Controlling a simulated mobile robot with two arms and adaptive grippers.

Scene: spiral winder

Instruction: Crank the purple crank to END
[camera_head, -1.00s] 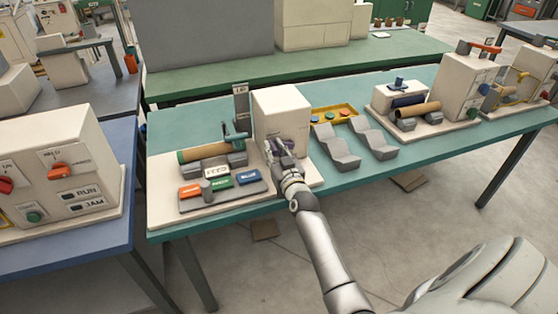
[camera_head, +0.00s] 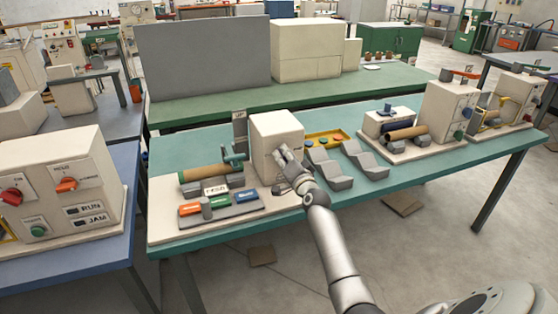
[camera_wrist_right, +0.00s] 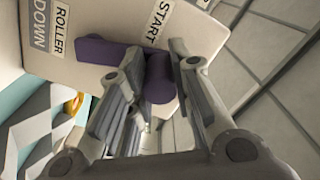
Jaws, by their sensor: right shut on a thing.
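The purple crank (camera_wrist_right: 103,52) shows in the right wrist view on the face of a cream machine box, with a START label (camera_wrist_right: 161,22) beside its round handle (camera_wrist_right: 160,80). My right gripper (camera_wrist_right: 160,72) is shut on that handle, one finger on each side. In the head view my right gripper (camera_head: 287,160) is at the front face of the cream box (camera_head: 274,130) and hides most of the crank. An END label cannot be made out. My left gripper is not in view.
Left of the box are a brown roll (camera_head: 202,179) and a grey tray (camera_head: 233,209) with coloured blocks. Grey angled stands (camera_head: 330,170) stand close on its right, near a yellow tray (camera_head: 327,137). Another cream machine (camera_head: 447,110) is farther right on the teal table.

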